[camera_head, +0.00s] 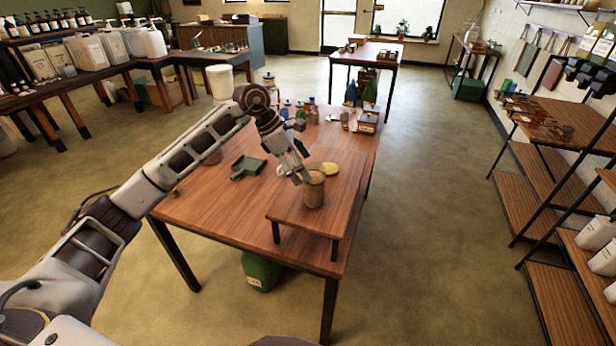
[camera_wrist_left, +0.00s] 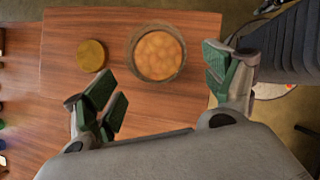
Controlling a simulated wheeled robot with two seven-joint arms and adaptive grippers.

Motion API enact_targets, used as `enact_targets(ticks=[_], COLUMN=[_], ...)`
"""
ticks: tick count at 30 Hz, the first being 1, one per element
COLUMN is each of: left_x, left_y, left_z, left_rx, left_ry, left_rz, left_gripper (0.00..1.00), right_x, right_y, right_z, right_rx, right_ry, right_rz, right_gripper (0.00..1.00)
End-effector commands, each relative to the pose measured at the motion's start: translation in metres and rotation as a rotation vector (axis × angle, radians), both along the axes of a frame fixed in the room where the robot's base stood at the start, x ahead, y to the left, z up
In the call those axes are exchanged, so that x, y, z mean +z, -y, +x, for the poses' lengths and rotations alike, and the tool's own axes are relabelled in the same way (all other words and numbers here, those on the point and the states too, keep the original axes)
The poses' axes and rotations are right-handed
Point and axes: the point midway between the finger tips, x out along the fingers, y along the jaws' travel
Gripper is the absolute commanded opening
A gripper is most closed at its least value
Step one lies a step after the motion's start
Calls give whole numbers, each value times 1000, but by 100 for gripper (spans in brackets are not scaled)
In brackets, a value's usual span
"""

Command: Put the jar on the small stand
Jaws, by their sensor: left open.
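The jar (camera_head: 314,190) stands upright on the small stand (camera_head: 302,221), a low wooden bench on the table. From above, in the left wrist view, the jar (camera_wrist_left: 158,53) is round and open-topped with orange-brown contents. A round yellow lid-like disc (camera_head: 330,168) lies flat on the stand behind the jar. My left gripper (camera_head: 300,176) is at the jar's upper left, its fingers spread. In the left wrist view the green fingertip pads (camera_wrist_left: 160,85) are apart, with the jar just beyond the gap between them. Whether a finger touches the jar is unclear. My right gripper is out of view.
The wooden table (camera_head: 215,215) holds a dark green dustpan-like item (camera_head: 248,167) left of the stand. Several small bottles and a box (camera_head: 368,122) stand at its back. A green container (camera_head: 262,270) is under the table. The table's front left is clear.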

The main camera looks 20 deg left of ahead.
Motion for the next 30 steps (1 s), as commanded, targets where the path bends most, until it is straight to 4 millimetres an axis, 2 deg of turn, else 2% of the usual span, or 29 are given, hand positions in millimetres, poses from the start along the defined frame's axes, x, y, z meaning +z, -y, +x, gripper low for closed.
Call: enact_targets(ticks=[6,12,23,30], left_x=[26,40,43,42], left_y=[-15,-22,-23,-23], left_z=[-5,-8,-9,-9], left_rx=[1,1,0,0], left_ry=[2,1,0,0], left_rz=[1,0,0,0], left_gripper=[84,84,84,84], right_x=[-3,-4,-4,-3], right_y=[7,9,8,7], right_z=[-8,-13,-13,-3], right_rx=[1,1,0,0], right_ry=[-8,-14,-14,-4], right_rz=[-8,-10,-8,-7], right_gripper=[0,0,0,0])
